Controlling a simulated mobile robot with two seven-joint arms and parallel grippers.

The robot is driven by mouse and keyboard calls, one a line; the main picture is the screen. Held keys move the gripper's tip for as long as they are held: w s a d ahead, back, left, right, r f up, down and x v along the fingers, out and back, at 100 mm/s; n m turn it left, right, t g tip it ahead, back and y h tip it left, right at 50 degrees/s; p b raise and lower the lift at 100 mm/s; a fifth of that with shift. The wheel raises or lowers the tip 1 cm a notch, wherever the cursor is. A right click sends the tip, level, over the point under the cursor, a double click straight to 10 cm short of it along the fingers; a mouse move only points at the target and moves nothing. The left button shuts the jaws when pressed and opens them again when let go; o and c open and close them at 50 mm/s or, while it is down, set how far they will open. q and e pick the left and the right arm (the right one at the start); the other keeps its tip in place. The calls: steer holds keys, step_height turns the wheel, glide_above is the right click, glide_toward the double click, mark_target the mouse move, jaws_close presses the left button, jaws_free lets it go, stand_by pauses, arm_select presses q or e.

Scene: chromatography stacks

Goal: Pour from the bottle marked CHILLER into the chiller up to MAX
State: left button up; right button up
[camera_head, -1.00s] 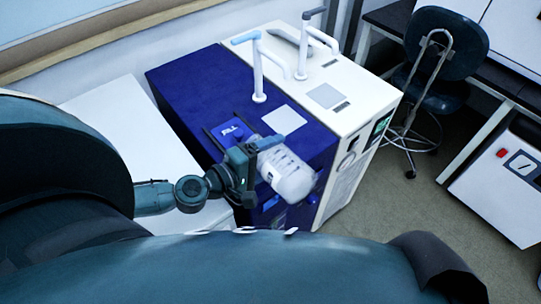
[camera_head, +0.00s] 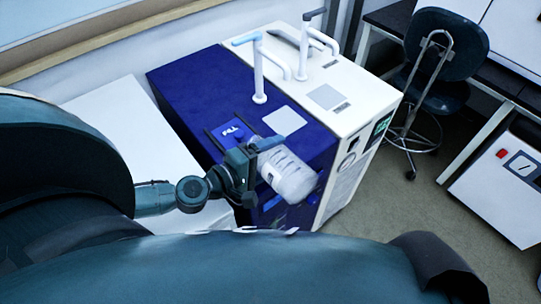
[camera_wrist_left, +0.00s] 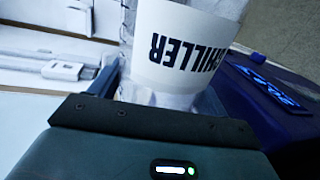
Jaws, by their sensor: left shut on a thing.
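The bottle (camera_head: 288,174) is translucent white and lies tilted well over in my left gripper (camera_head: 252,160), above the near end of the blue unit. In the left wrist view the bottle's white label (camera_wrist_left: 187,45) reads CHILLER, upside down. My left gripper is shut on the bottle. The chiller (camera_head: 200,95) is the blue-topped unit with a blue FILL patch (camera_head: 232,131) on top, just behind the gripper. The bottle's mouth, the fill opening and any MAX mark cannot be made out. My right gripper is not in view.
A white unit (camera_head: 350,95) adjoins the blue one on the right. Two upright pipes with bent tops (camera_head: 259,70) rise from the units. A white surface (camera_head: 125,115) lies left. A chair (camera_head: 440,60) stands at the back right, with open floor (camera_head: 400,200) before it.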

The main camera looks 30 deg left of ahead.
mark_target(274, 149)
arm_select(q)
steer(key=shift+r, duration=0.15)
steer(key=shift+d+r+m+p, duration=0.15)
steer(key=shift+r+m+p, duration=0.3)
steer(key=shift+p, duration=0.65)
steer(key=shift+f+m, duration=0.25)
steer(key=shift+m, duration=0.1)
steer(key=shift+d+r+m+y, duration=0.1)
steer(key=shift+m+y, duration=0.2)
steer(key=shift+y, duration=0.1)
steer(key=shift+s+d+r+m+t+y, duration=0.1)
steer(key=shift+r+m+t+y, duration=0.1)
steer(key=shift+r+m, duration=0.55)
steer(key=shift+s+d+r+m+t+y, duration=0.1)
steer(key=shift+r+m+t, duration=0.1)
steer(key=shift+r+m, duration=0.55)
steer(key=shift+w+r+b, duration=0.15)
steer(key=shift+r+b, duration=0.05)
steer(key=shift+b, duration=0.1)
